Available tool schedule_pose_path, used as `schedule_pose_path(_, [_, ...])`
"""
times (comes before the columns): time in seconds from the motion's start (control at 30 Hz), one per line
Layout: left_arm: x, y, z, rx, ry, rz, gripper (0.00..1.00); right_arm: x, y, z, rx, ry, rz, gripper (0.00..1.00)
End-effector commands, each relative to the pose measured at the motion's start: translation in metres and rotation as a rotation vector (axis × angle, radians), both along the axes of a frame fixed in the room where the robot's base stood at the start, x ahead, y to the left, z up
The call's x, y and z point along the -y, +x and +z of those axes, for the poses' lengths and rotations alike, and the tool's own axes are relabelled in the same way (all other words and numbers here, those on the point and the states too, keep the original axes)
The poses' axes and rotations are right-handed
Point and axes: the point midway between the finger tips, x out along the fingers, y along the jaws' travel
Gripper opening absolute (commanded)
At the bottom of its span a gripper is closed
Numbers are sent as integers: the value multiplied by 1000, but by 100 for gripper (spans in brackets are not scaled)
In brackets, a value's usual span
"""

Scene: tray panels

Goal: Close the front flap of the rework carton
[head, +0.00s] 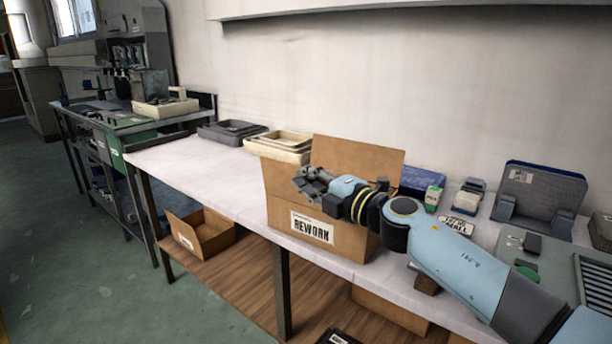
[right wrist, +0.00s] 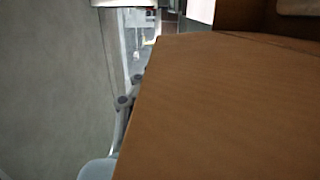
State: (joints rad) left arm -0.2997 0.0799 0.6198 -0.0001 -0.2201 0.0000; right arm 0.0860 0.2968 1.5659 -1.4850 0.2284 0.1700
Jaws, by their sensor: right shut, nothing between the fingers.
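The rework carton (head: 345,243) is a brown box on the white bench, with a white REWORK label (head: 312,227) on its front. One wide flap (head: 365,160) stands up at its back, and a narrower cardboard panel (head: 276,178) stands up at its left. My right gripper (head: 303,184) is shut and empty, at the carton's upper left front. My right forearm crosses the carton's top, so the front flap cannot be made out clearly. In the right wrist view a large cardboard panel (right wrist: 225,110) fills the right side and partly hides the fingers. My left gripper is not in view.
Beige trays (head: 280,146) and dark trays (head: 232,131) lie left of the carton. A blue box (head: 422,181), small packs and a grey fixture (head: 540,192) stand to the right. An open carton (head: 205,238) sits on the lower shelf.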

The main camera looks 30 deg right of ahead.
Motion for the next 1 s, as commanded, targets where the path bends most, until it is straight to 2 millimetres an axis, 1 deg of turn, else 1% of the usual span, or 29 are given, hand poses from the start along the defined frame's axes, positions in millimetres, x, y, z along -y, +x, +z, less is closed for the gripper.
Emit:
schedule_pose_path(0.03, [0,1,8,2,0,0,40,2,1,5,-6,14,0,0])
schedule_pose_path(0.17, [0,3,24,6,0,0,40,8,4,10,-37,74,-1,0])
schedule_pose_path(0.37, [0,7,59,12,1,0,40,23,12,18,-111,222,-3,0])
schedule_pose_path(0.6, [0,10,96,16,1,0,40,43,22,16,-215,426,-3,0])
schedule_pose_path(0.8, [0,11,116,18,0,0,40,59,30,11,-300,598,-3,0])
schedule_pose_path(1.0, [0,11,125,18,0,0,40,75,38,1,-384,764,-3,0])
